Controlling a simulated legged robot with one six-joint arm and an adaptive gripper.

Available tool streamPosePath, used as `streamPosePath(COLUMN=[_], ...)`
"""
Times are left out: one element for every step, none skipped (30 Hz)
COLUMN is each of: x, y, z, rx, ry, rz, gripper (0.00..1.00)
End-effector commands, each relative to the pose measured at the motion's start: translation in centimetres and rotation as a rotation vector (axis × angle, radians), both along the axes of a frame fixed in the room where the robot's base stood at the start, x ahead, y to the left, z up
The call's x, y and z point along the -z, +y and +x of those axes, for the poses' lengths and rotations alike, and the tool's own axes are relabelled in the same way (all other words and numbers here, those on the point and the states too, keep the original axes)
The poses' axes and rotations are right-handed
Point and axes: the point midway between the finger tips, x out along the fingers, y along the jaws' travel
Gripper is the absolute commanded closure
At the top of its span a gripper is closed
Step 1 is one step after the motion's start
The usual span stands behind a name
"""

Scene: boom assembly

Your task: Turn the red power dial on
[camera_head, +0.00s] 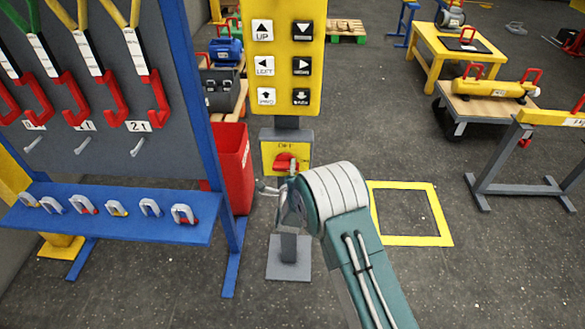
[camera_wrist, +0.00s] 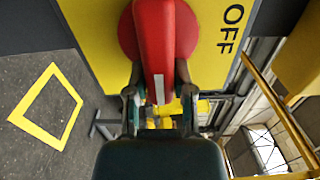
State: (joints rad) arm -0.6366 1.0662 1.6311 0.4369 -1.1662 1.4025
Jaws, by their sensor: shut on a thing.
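The red power dial (camera_head: 286,161) sits on a small yellow panel (camera_head: 270,154) on a grey post, below the large yellow button board. In the wrist view the dial (camera_wrist: 162,45) fills the upper middle, with a white mark on its handle. The word OFF is on the yellow plate to its right, turned sideways. My gripper (camera_wrist: 160,97) has one finger on each side of the handle's lower end and is shut on it. In the head view my gripper is mostly hidden behind my arm's wrist.
A blue rack (camera_head: 110,215) with hooks and shackles stands on the left. A red bin (camera_head: 232,165) is beside the post. A yellow floor square (camera_head: 440,215) lies to the right of my arm. Carts and a yellow table (camera_head: 455,50) stand farther back right.

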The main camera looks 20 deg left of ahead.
Motion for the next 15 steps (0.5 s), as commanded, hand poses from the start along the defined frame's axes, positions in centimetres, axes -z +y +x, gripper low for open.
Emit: streamPosePath(x=[0.32,0.33,0.34,0.34,0.35,0.36,0.35,0.34,0.29,0.25,0.22,0.19,0.16,0.14,0.11], y=[-0.26,-0.27,-0.27,-0.27,-0.28,-0.28,-0.28,-0.27,-0.26,-0.25,-0.25,-0.24,-0.24,-0.24,-0.24], z=[0.1,0.11,0.11,0.11,0.1,0.1,0.1,0.1,0.09,0.08,0.07,0.06,0.05,0.04,0.02], rx=[0.005,0.005,0.006,0.006,0.006,0.006,0.006,0.005,0.005,0.005,0.004,0.004,0.004,0.003,0.003], ry=[0.009,0.01,0.01,0.01,0.01,0.011,0.009,0.009,0.008,0.007,0.007,0.006,0.005,0.005,0.004], rz=[0.001,0.001,0.001,0.001,0.001,0.001,0.0,0.0,0.0,0.0,0.0,0.001,0.001,0.001,0.001], gripper=[1.0,1.0,1.0,1.0,0.64,0.46,0.34,0.34,0.34,0.34,0.34,0.34,0.34,0.34,0.34])
